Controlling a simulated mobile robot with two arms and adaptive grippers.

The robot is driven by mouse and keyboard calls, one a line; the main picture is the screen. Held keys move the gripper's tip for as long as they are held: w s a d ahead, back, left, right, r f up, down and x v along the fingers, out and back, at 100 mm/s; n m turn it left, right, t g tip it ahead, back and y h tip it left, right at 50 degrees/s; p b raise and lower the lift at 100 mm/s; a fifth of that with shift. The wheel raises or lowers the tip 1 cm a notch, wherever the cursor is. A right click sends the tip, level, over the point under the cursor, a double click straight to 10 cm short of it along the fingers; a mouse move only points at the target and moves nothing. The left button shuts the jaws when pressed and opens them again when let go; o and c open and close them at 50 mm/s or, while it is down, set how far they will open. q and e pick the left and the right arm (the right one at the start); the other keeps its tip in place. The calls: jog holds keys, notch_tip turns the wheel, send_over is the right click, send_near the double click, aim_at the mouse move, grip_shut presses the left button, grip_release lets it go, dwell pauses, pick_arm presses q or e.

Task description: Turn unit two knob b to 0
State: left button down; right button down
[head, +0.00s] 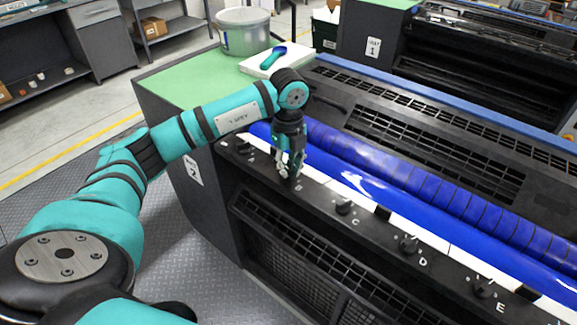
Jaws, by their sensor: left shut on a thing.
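Unit two is the dark press marked 2 (193,170), with a row of black knobs along its front ledge. My left gripper (288,167) points down at the ledge, between knob A and knob C (344,206). It is shut on knob b (289,176), which is mostly hidden by the fingers. The knob's pointer and scale cannot be read. Knob A (243,147) is to the left, and knobs D (409,243) and E (483,288) lie further right. My right gripper is not in view.
Blue rollers (400,180) run just behind the knob ledge. A green top (190,85) holds a grey bucket (244,32) and a white pad (268,62) with a teal-handled tool. Unit 1 (373,46) stands behind. Clear floor lies at the left.

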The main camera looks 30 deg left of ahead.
aim_at(289, 169)
pick_arm(q)
jog(key=shift+r+n, duration=0.1)
jog(key=shift+n, duration=0.3)
jog(key=shift+w, duration=0.1)
jog(key=c, duration=1.4)
grip_release()
notch_tip(289, 169, up, 12)
jog(key=shift+f, duration=0.1)
